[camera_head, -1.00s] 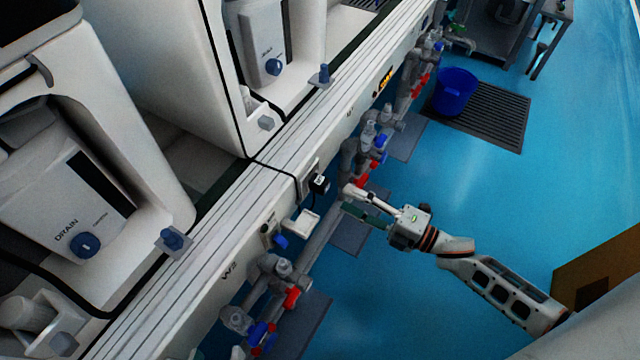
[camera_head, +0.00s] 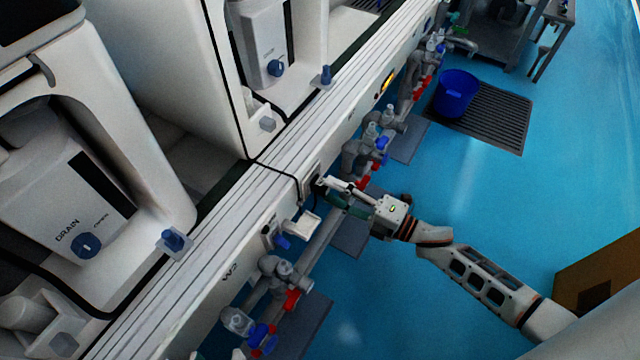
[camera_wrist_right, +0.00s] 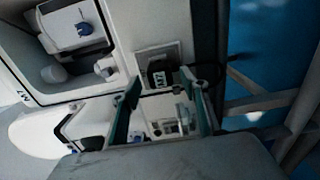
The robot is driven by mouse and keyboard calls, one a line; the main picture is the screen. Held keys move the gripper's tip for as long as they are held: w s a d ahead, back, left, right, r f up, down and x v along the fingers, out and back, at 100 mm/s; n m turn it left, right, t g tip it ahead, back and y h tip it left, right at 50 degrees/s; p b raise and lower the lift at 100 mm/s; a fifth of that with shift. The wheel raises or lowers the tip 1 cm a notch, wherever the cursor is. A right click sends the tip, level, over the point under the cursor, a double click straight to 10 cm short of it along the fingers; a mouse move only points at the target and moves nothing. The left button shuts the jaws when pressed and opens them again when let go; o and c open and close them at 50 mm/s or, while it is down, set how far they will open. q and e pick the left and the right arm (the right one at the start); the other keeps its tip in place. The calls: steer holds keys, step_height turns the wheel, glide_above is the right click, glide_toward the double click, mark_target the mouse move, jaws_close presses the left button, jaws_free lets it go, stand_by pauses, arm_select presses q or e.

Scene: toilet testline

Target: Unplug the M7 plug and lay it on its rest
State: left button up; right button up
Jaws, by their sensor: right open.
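The black M7 plug (camera_wrist_right: 159,77) sits in its wall outlet (camera_wrist_right: 158,58) in the right wrist view, with a white label. My right gripper (camera_wrist_right: 160,84) is open, its two green fingers on either side of the plug in that view. I cannot tell whether they touch it. In the head view my right gripper (camera_head: 328,189) reaches the outlet and mostly hides the plug. A small white tray-like holder (camera_head: 303,224), probably the rest, is on the wall below the outlet and looks empty. My left gripper (camera_head: 215,355) barely shows at the bottom edge; its fingers are unclear.
Grey pipes with red and blue valves (camera_head: 283,283) run along the wall below the bench edge (camera_head: 215,205). A black cable (camera_head: 284,166) crosses the bench toward the outlet. A blue bucket (camera_head: 456,93) stands on a floor grate.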

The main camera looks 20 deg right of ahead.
mark_target(329, 191)
steer(key=x, duration=0.2)
steer(key=shift+w+a, duration=0.2)
steer(key=shift+w, duration=0.05)
steer(key=shift+w+a, duration=0.2)
steer(key=shift+w, duration=0.05)
steer(key=shift+r, duration=0.1)
stand_by(0.4)
steer(key=shift+f+b, duration=0.35)
steer(key=shift+b, duration=0.05)
steer(key=shift+f, duration=0.25)
stand_by(0.4)
steer(key=shift+r, duration=0.1)
jaws_close()
steer(key=shift+s+d, duration=0.1)
